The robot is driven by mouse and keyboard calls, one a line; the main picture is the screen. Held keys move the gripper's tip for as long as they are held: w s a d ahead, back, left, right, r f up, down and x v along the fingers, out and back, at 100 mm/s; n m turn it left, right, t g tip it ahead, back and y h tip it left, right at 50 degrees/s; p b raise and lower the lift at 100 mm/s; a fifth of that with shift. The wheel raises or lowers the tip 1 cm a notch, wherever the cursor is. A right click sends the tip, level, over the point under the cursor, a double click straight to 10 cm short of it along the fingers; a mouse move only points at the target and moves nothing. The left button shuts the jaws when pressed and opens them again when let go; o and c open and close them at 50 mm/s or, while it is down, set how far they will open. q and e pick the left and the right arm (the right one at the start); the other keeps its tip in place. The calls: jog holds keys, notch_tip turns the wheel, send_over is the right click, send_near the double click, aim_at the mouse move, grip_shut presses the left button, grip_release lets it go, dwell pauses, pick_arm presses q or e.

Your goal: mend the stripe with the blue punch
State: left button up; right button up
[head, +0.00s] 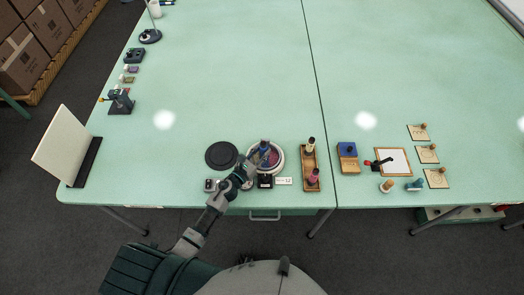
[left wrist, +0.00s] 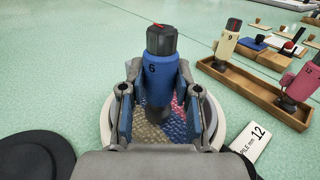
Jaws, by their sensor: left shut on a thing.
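The blue punch, marked 6 with a dark cap, stands upright in the left wrist view (left wrist: 160,68) and shows small in the head view (head: 265,145). My left gripper (left wrist: 158,105) is shut on its body, one finger on each side; in the head view the gripper (head: 260,156) is over the round frame. The frame's pale rim (left wrist: 221,122) surrounds patterned, multicoloured cloth (left wrist: 178,125). The stripe cannot be made out; the gripper and punch cover much of the cloth. Whether the punch tip touches the cloth is hidden. My right gripper is not in view.
A wooden tray (head: 309,167) right of the frame holds a cream punch (left wrist: 228,42) marked 9 and a pink punch (left wrist: 300,80). A card (left wrist: 248,142) reads "PILE mm 12". A black disc (head: 221,155) lies left of the frame. The table's middle (head: 230,80) is clear.

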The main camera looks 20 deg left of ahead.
pick_arm(q)
jog(key=shift+d+r, duration=0.1)
jog(key=shift+d, duration=0.7)
jog(key=shift+a+f, duration=0.3)
jog(key=shift+a, duration=0.35)
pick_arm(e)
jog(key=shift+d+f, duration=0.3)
pick_arm(q)
jog(key=shift+d+b, duration=0.1)
jog(key=shift+b, duration=0.2)
jog(key=shift+d+f, duration=0.15)
jog(key=shift+d, duration=0.3)
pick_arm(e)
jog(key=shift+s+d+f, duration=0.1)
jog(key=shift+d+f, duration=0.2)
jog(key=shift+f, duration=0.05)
pick_arm(q)
jog(key=shift+a+f, duration=0.2)
jog(key=shift+a, duration=0.15)
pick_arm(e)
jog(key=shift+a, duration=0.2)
pick_arm(q)
jog(key=shift+s+b, duration=0.1)
jog(key=shift+b, duration=0.2)
